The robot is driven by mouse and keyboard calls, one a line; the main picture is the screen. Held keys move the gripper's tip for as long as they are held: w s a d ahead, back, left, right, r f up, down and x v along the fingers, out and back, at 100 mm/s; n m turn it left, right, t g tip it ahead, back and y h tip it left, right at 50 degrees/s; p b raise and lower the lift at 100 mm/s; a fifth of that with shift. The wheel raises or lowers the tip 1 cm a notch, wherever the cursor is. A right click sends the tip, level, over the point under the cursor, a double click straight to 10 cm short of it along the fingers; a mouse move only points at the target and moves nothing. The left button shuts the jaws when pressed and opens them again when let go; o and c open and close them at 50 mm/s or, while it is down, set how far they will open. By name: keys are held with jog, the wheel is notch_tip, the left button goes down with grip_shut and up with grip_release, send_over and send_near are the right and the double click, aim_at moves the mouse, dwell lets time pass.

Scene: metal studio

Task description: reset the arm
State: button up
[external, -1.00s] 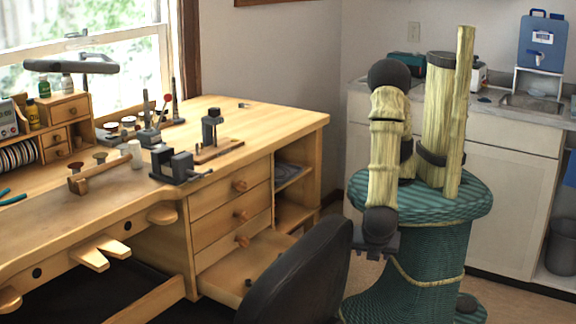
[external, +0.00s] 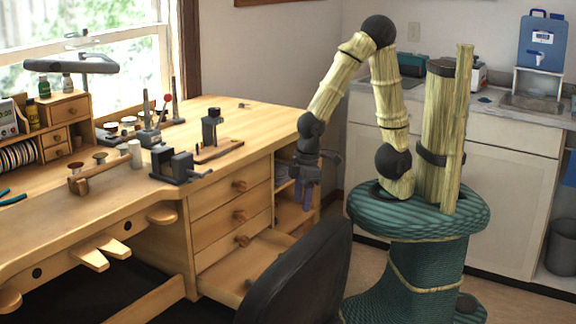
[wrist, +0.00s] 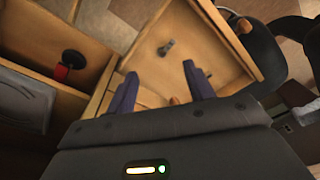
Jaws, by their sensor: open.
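My gripper (external: 304,193) hangs pointing down beside the right end of the wooden workbench (external: 290,130), near the open shelf side of its drawers. In the wrist view my gripper (wrist: 158,82) shows two dark purple fingers spread apart with nothing between them. Below and beyond the fingers is an open wooden drawer (wrist: 215,70) with a small dark grey item (wrist: 167,47) inside. The fingers appear apart from the drawer and its contents.
The pulled-out bottom drawer (external: 262,258) juts out from the bench. A black chair back (external: 300,275) stands in front of it. A white counter (external: 500,170) with a sink is behind my arm. In the wrist view a shelf holds a red and black item (wrist: 66,66).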

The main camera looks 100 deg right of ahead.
jog(key=d+m+t+b, duration=0.1)
jog(key=d+m+t, duration=0.1)
jog(key=d, duration=0.3)
notch_tip(320, 180, up, 24)
jog(key=p, duration=2.4)
jog(key=shift+s+r+n+g, duration=0.15)
jog(key=shift+r+n+g, duration=0.1)
jog(key=shift+n+g, duration=0.05)
